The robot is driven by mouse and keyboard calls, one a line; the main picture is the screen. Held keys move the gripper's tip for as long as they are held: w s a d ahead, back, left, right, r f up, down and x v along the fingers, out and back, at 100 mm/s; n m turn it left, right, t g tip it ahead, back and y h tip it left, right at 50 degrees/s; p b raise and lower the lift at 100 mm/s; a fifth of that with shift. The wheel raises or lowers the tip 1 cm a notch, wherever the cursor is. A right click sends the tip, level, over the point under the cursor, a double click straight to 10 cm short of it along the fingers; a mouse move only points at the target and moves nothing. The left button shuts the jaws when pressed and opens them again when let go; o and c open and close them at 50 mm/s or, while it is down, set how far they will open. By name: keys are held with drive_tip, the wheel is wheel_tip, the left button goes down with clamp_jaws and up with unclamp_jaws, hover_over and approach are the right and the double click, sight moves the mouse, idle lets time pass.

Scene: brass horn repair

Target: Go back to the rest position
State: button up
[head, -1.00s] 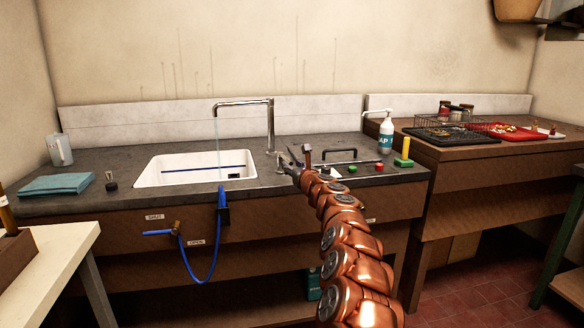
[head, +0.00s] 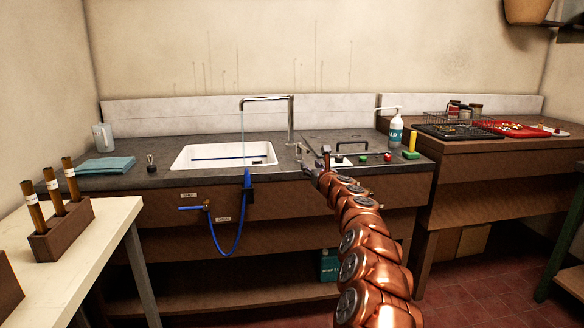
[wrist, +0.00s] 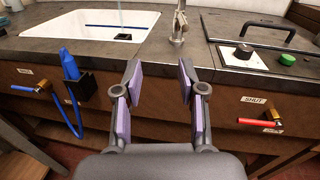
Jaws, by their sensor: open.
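My gripper (head: 312,162) is at the end of my copper-coloured arm, in front of the counter's front edge, to the right of the sink. In the wrist view my gripper (wrist: 163,90) has its two lilac-padded fingers apart, with nothing between them. The white sink (head: 222,164) is set in the dark counter (head: 130,180), and the tap (head: 290,120) stands behind it. A thin stream runs from the spout into the sink. A blue hose (head: 240,235) hangs from a holder on the front, near a blue-handled valve (wrist: 42,88).
A red-handled valve (wrist: 262,122) labelled SHUT juts from the counter front on the right. A soap bottle (head: 395,130) and a yellow-topped block (head: 413,142) stand at the right. A pale bench (head: 100,225) with a wooden tube rack (head: 62,235) is at the left. Red floor shows at lower right.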

drive_tip(key=s+a+r+n+g+y, duration=0.2)
drive_tip(key=s+a+n+g+y, duration=0.15)
drive_tip(key=s+a+n, duration=0.4)
drive_tip(key=s+a+r+n+g+y, duration=0.35)
drive_tip(key=s+a+n, duration=0.3)
drive_tip(key=s, duration=0.25)
drive_tip(key=s+a+f+n+g+h, duration=0.1)
drive_tip(key=s+f+n+g, duration=0.2)
drive_tip(key=s, duration=0.6)
drive_tip(key=s+a+f+n+g, duration=0.1)
drive_tip(key=s+n+g, duration=0.3)
drive_tip(key=s, duration=0.5)
drive_tip(key=s+d+f+n+g+h, duration=0.2)
drive_tip(key=s+d+f+n+h, duration=0.3)
drive_tip(key=s+d, duration=0.65)
drive_tip(key=s+d+f+n+g+h, duration=0.25)
drive_tip(key=s+d+f, duration=0.5)
drive_tip(key=s, duration=0.85)
drive_tip(key=s+d+f+n+g+h, duration=0.3)
drive_tip(key=s+d+f, duration=0.5)
drive_tip(key=s, duration=0.6)
wheel_tip(320, 180, up, 21)
drive_tip(key=w+t+h+p, duration=0.1)
drive_tip(key=t+p, duration=0.1)
drive_tip(key=p, duration=1.6)
drive_tip(key=shift+d+r+p, duration=0.2)
drive_tip(key=shift+d+p, duration=0.1)
drive_tip(key=shift+p, duration=0.05)
